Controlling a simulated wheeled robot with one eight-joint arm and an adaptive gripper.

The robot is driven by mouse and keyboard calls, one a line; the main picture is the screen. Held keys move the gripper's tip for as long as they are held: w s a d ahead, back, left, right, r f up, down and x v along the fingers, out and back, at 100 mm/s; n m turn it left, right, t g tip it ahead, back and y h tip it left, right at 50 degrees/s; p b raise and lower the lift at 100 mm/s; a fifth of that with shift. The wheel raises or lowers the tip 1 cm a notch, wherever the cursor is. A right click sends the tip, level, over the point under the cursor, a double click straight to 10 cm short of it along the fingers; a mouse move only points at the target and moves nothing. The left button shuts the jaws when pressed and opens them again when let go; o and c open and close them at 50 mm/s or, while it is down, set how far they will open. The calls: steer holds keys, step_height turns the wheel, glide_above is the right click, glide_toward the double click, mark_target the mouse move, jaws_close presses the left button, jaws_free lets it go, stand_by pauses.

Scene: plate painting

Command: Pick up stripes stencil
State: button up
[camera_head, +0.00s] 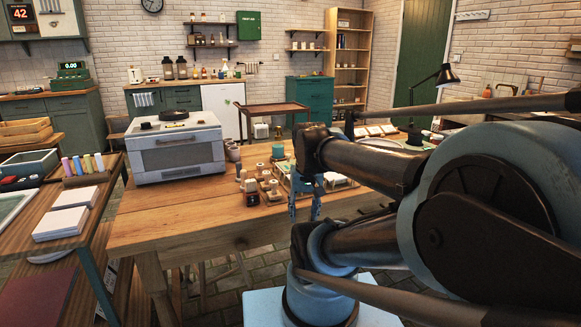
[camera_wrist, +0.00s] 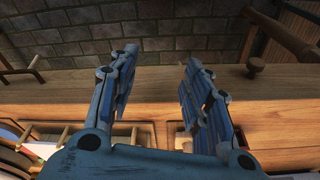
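I cannot make out a stripes stencil in either view. My gripper (camera_head: 304,208) hangs over the near edge of the wooden workbench (camera_head: 180,212), beside a light tray of small items. In the wrist view my gripper (camera_wrist: 161,58) is open, its two blue fingers apart with only table edge and brick floor showing between them. My gripper and arm hide part of the tray and the right side of the bench.
A white and grey oven (camera_head: 178,152) stands on the left of the bench. Small jars and stamps (camera_head: 252,190) crowd the bench left of my gripper. White tiles (camera_head: 60,222) lie on a side table at left. The bench front left is clear.

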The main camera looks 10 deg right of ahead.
steer(key=w+r+m, duration=0.4)
steer(key=w+r, duration=0.4)
steer(key=r, duration=0.1)
step_height(320, 180, up, 13)
steer(key=m+g, duration=0.2)
steer(key=m, duration=0.9)
glide_above(292, 161)
steer(key=a, duration=0.1)
steer(key=f, duration=1.6)
steer(key=shift+s+a+f, duration=0.1)
steer(key=shift+a+f, duration=0.25)
jaws_close()
